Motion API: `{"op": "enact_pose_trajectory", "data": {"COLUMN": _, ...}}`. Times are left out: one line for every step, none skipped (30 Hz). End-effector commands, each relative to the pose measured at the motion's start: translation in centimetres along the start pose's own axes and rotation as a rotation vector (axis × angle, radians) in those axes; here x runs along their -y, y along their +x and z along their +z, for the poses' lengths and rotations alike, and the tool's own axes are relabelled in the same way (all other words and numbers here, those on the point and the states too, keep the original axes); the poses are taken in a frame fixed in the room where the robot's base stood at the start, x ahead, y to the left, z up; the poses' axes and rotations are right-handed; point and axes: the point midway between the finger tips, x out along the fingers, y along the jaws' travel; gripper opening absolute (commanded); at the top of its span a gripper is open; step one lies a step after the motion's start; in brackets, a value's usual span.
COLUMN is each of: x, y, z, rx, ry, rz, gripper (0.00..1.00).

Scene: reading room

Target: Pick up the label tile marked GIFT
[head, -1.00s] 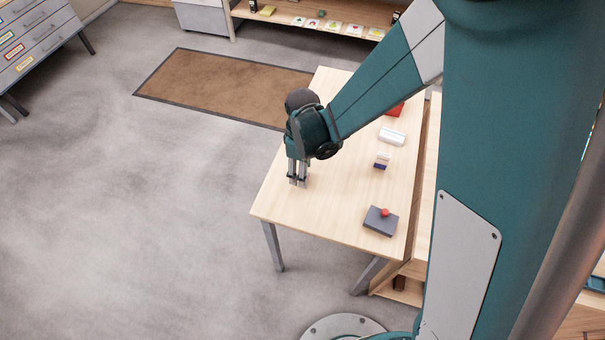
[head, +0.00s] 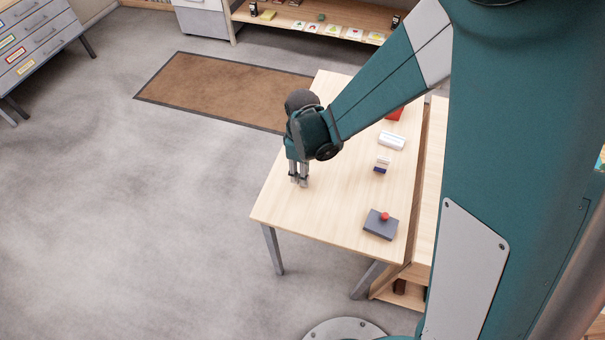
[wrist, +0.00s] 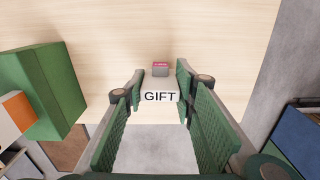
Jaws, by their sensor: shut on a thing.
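The label tile marked GIFT (wrist: 160,95) is pale with dark letters. In the wrist view it sits between the fingertips of my gripper (wrist: 158,88), with its lettering facing the camera. My gripper is shut on it. In the head view my gripper (head: 299,181) points down at the near left part of the light wooden table (head: 335,205). The tile cannot be made out there, and I cannot tell whether it touches the tabletop.
A small pink-and-grey block (wrist: 160,69) shows just beyond the tile. A green box (wrist: 45,90) stands left in the wrist view.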

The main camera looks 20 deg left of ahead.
Motion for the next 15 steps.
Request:
{"op": "enact_pose_trajectory", "data": {"x": 0.0, "y": -0.5, "z": 0.0, "rx": 0.000, "ry": 0.000, "rz": 0.000, "gripper": 0.15}}
{"op": "enact_pose_trajectory", "data": {"x": 0.0, "y": -0.7, "z": 0.0, "rx": 0.000, "ry": 0.000, "rz": 0.000, "gripper": 0.15}}
{"op": "enact_pose_trajectory", "data": {"x": 0.1, "y": -1.1, "z": 0.1, "rx": 0.000, "ry": 0.000, "rz": 0.000, "gripper": 0.15}}
{"op": "enact_pose_trajectory", "data": {"x": 0.1, "y": -1.4, "z": 0.1, "rx": 0.000, "ry": 0.000, "rz": 0.000, "gripper": 0.15}}
{"op": "enact_pose_trajectory", "data": {"x": 0.1, "y": -1.7, "z": 0.1, "rx": 0.000, "ry": 0.000, "rz": 0.000, "gripper": 0.15}}
{"op": "enact_pose_trajectory", "data": {"x": 0.0, "y": -2.2, "z": 0.0, "rx": 0.000, "ry": 0.000, "rz": 0.000, "gripper": 0.15}}
{"op": "enact_pose_trajectory", "data": {"x": 0.0, "y": -2.6, "z": 0.0, "rx": 0.000, "ry": 0.000, "rz": 0.000, "gripper": 0.15}}
{"op": "enact_pose_trajectory", "data": {"x": 0.1, "y": -3.0, "z": 0.0, "rx": 0.000, "ry": 0.000, "rz": 0.000, "gripper": 0.15}}
{"op": "enact_pose_trajectory", "data": {"x": 0.1, "y": -3.5, "z": 0.1, "rx": 0.000, "ry": 0.000, "rz": 0.000, "gripper": 0.15}}
{"op": "enact_pose_trajectory", "data": {"x": 0.1, "y": -3.9, "z": 0.1, "rx": 0.000, "ry": 0.000, "rz": 0.000, "gripper": 0.15}}
{"op": "enact_pose_trajectory", "data": {"x": 0.1, "y": -4.3, "z": 0.0, "rx": 0.000, "ry": 0.000, "rz": 0.000, "gripper": 0.15}}
{"op": "enact_pose_trajectory", "data": {"x": 0.1, "y": -4.8, "z": 0.0, "rx": 0.000, "ry": 0.000, "rz": 0.000, "gripper": 0.15}}
{"op": "enact_pose_trajectory", "data": {"x": 0.1, "y": -5.2, "z": 0.1, "rx": 0.000, "ry": 0.000, "rz": 0.000, "gripper": 0.15}}
{"op": "enact_pose_trajectory", "data": {"x": 0.1, "y": -5.6, "z": 0.1, "rx": 0.000, "ry": 0.000, "rz": 0.000, "gripper": 0.15}}
{"op": "enact_pose_trajectory", "data": {"x": 0.1, "y": -6.1, "z": 0.1, "rx": 0.000, "ry": 0.000, "rz": 0.000, "gripper": 0.15}}
